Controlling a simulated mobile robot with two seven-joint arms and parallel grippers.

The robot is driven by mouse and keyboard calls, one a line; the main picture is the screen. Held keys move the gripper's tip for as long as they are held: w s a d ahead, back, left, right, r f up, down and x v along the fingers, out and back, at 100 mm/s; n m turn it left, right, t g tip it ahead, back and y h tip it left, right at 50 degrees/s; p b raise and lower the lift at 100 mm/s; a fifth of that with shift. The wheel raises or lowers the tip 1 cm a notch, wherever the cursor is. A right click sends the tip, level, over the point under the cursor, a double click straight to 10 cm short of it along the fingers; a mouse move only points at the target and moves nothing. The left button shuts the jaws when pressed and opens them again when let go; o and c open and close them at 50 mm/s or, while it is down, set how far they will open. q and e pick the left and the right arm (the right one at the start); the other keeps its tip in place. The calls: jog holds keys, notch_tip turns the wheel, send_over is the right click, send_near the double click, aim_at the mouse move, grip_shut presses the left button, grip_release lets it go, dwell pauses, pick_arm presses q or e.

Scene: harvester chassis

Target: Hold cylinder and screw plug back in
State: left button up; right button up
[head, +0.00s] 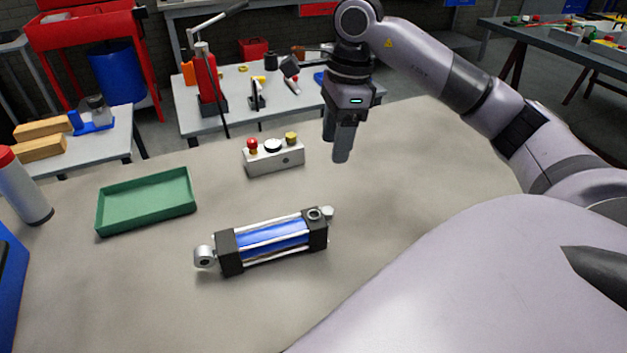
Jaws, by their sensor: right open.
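The cylinder (272,240) lies on its side on the beige worktop, with a blue barrel, black end blocks, pale tie rods and a metal eye at its left end. A round fitting (315,214) shows on top of its right end block; I cannot tell whether it is an open port or a plug. No loose plug can be made out. My right gripper (336,148) points down above the worktop, beyond the cylinder and apart from it. Its fingers are open with nothing seen between them. My left gripper is not in view.
A green tray (147,202), empty, stands left of the cylinder. A white bottle (22,190) stands at the far left. The worktop right of the cylinder is clear.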

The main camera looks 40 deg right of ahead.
notch_tip(320, 180, down, 3)
jog(key=s+b, duration=0.1)
jog(key=b, duration=0.2)
pick_arm(q)
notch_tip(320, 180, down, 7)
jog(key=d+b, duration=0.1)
jog(key=b, duration=0.3)
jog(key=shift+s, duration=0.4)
pick_arm(e)
send_near(328, 210)
jog(key=shift+d+f, duration=0.4)
jog(key=shift+f, duration=0.35)
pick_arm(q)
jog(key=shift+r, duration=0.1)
pick_arm(e)
jog(key=shift+w+a+f, duration=0.1)
jog(key=shift+a+f, duration=0.1)
jog(key=shift+f, duration=0.7)
jog(key=shift+w+a+f, duration=0.1)
jog(key=shift+a+f, duration=0.1)
jog(key=shift+f, duration=0.65)
jog(key=shift+a+f, duration=0.25)
jog(key=shift+f, duration=0.65)
jog(key=shift+w+a+f, duration=0.1)
jog(key=shift+a+f, duration=0.1)
jog(key=shift+f, duration=0.65)
